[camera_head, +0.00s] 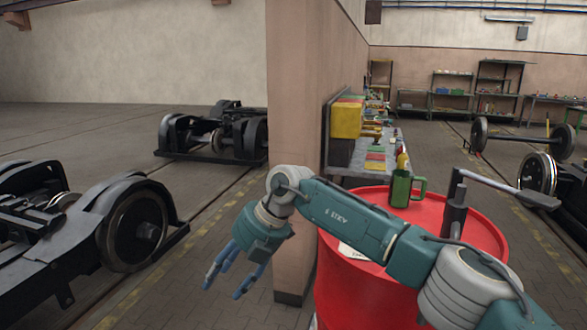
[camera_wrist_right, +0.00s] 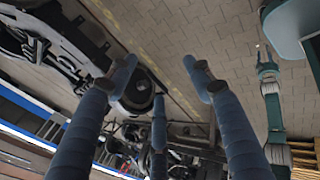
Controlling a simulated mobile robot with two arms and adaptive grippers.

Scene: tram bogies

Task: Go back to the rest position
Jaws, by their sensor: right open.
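My right arm comes in from the lower right of the head view and reaches left across the red drum. My right gripper (camera_head: 227,284) hangs at its end, left of the pillar, with its blue fingers pointing down over the floor. In the right wrist view its fingers (camera_wrist_right: 165,80) are spread apart with nothing between them. The right gripper is open and empty. My left gripper does not show in the head view.
A red drum (camera_head: 350,295) stands close, bearing a green oil can (camera_head: 401,189) and a dark clamp-like tool (camera_head: 455,212). A pillar (camera_head: 297,110) rises behind my gripper. Bogies (camera_head: 135,228) stand left. A workbench (camera_head: 384,163) and wheelsets (camera_head: 538,172) are farther back.

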